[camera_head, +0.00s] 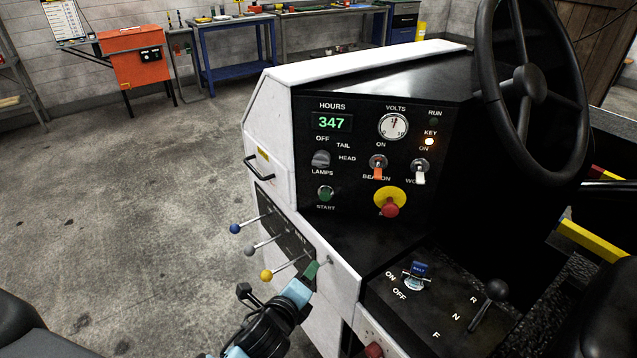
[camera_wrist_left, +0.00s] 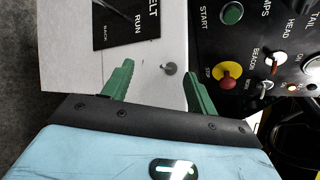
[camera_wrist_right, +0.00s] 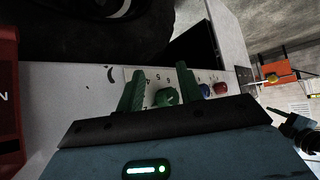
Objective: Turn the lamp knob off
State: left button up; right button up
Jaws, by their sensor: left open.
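The lamp knob (camera_head: 320,158) is a small grey knob on the black dash panel, above the LAMPS label. OFF, TAIL and HEAD are printed around it. I cannot tell for sure which mark it points at. My left gripper (camera_head: 311,271) is below the panel, beside the white side of the console, well apart from the knob.
Near the knob are the green START button (camera_head: 325,193), the red-and-yellow stop button (camera_head: 390,206) and the orange beacon switch (camera_head: 378,170). Belt levers (camera_head: 266,274) stick out left of the console. The steering wheel (camera_head: 528,85) stands at the right. A green knob (camera_wrist_right: 165,97) is near my right fingers.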

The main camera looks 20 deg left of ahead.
pick_arm(q)
jog(key=w+r+m+t+y, duration=0.1)
jog(key=w+r+m+t, duration=0.1)
jog(key=w+r+m, duration=0.55)
jog(key=m+t+y, duration=0.2)
jog(key=m, duration=0.1)
send_near(320, 165)
jog(key=w, duration=0.1)
jog(key=shift+w+a+p, duration=0.1)
jog(key=shift+w+a, duration=0.1)
jog(key=shift+w, duration=1.15)
jog(key=shift+w+a+p, duration=0.1)
jog(key=shift+w+a, duration=0.15)
jog(key=shift+w, duration=1.15)
jog(key=shift+w+a+p, duration=0.1)
jog(key=shift+w+a, duration=0.1)
jog(key=shift+w, duration=1.15)
jog(key=shift+c, duration=0.5)
jog(key=c, duration=0.9)
